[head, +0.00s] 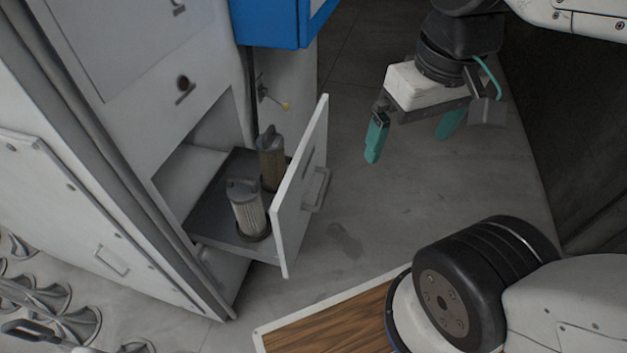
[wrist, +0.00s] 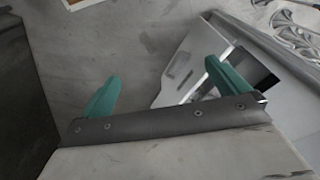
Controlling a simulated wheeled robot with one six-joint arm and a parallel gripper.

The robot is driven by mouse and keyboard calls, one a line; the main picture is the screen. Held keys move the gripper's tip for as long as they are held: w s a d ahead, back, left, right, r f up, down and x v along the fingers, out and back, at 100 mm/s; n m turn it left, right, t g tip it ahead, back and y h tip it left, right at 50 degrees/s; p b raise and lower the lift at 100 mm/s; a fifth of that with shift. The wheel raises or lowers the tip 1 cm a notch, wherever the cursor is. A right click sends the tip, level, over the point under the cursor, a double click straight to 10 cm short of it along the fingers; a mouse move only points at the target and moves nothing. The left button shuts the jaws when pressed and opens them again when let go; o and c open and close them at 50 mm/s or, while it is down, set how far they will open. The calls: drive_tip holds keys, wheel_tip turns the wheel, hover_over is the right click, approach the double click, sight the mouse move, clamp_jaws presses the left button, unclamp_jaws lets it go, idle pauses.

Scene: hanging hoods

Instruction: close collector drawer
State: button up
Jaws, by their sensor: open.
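The collector drawer (head: 301,190) is pulled out of the grey cabinet in the head view. Its white front panel has a bar handle (head: 318,190). Two cylindrical filter cartridges, one pale (head: 247,212) and one brown (head: 271,160), stand in its dark tray. My gripper (head: 415,145) is open and empty, with teal fingers apart. It hangs to the right of the drawer front, clear of it. In the wrist view, my gripper (wrist: 160,88) shows with the white drawer front (wrist: 182,65) beyond its fingers, partly hidden by the right finger.
The grey cabinet (head: 85,150) stands at the left, with a blue box (head: 270,20) above and behind the drawer. A wooden-topped board (head: 330,325) lies at the bottom. Several grey fittings (head: 50,300) lie at the lower left. The floor between drawer and gripper is clear.

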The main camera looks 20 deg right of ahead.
drive_tip(key=c, duration=0.5)
drive_tip(key=shift+d+f, duration=0.15)
drive_tip(key=shift+d, duration=0.1)
drive_tip(key=c, duration=0.5)
drive_tip(key=f+g, duration=0.1)
drive_tip(key=w+d+f+m+g, duration=0.1)
drive_tip(key=w+d+f, duration=0.1)
drive_tip(key=shift+w+d+f+m+g, duration=0.15)
drive_tip(key=shift+f+m+g, duration=0.2)
drive_tip(key=shift+m+g, duration=0.05)
clamp_jaws()
drive_tip(key=m+t+y, duration=1.2)
drive_tip(key=m+y, duration=0.2)
drive_tip(key=m, duration=1)
approach(322, 155)
drive_tip(key=x, duration=0.6)
drive_tip(key=shift+w+a, duration=0.2)
drive_tip(key=shift+a, duration=0.15)
